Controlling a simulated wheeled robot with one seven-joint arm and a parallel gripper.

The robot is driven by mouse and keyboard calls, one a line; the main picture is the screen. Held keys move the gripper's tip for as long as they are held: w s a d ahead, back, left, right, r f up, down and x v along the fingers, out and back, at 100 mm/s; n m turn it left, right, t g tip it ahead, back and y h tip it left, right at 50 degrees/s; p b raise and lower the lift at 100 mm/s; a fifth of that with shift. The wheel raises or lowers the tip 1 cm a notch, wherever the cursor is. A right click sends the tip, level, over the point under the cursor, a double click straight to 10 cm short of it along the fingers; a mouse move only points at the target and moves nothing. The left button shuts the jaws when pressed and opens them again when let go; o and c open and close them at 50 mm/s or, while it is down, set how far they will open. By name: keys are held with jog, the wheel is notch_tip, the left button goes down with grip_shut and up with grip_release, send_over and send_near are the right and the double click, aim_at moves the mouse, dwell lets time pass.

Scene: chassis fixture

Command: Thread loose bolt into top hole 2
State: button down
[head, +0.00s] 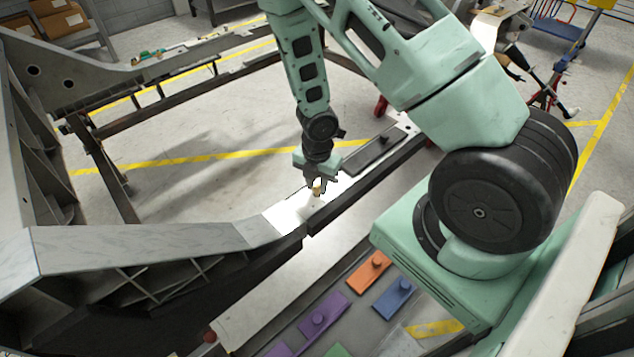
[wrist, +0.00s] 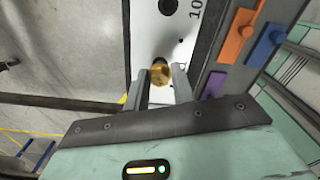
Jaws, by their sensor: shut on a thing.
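My gripper (head: 317,185) is shut on a brass-coloured bolt (head: 318,192) just above the bright metal top of the chassis rail (head: 285,218). In the wrist view my gripper (wrist: 161,78) shows two grey fingers with the bolt (wrist: 161,72) between their tips. The bolt's round golden head faces the camera, and its lower part is hidden. A dark round hole (wrist: 168,6) lies in the pale plate beyond the bolt, beside the printed number 10. I cannot tell which hole is top hole 2, or whether the bolt touches the plate.
Coloured blocks with knobs, orange (head: 369,271), blue (head: 394,297) and purple (head: 322,316), lie on a tray beside the rail. A large curved chassis part (head: 130,245) stands at the left. Open floor (head: 200,185) lies behind the rail.

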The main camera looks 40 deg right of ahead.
aim_at(317, 184)
jog(key=shift+r+p, duration=2.1)
jog(key=shift+r, duration=0.1)
